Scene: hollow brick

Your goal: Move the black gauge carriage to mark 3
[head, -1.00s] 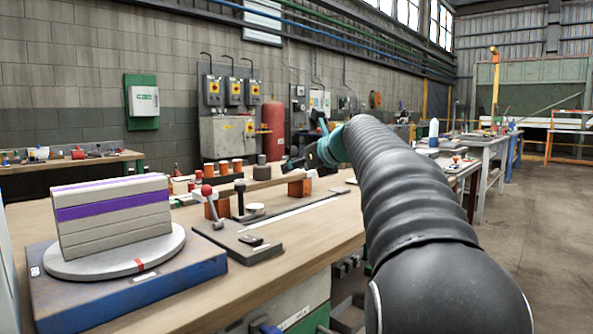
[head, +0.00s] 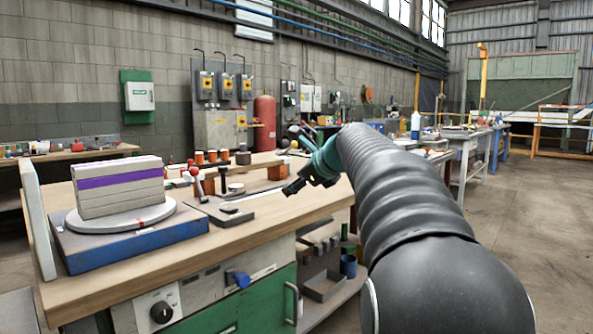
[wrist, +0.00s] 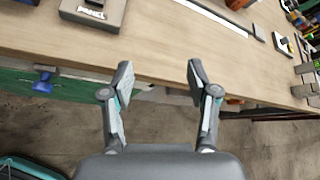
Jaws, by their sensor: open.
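My gripper (head: 291,166) is open and empty, above the front edge of the wooden bench at its right part. In the wrist view my gripper (wrist: 160,74) has its two fingers wide apart, with the bench edge between and beyond them. A long white strip (wrist: 212,17), like a scale, lies on the bench beyond the fingers. A dark piece (wrist: 238,4) shows beside the strip at the top edge of the wrist view; I cannot tell whether it is the black gauge carriage. No number marks can be read.
The bench (head: 130,272) carries a turntable with stacked grey and purple slabs (head: 118,187) at left. A grey plate (head: 224,211) with a black piece and red-knobbed lever (head: 194,174) stands nearer the gripper. Floor is open at right.

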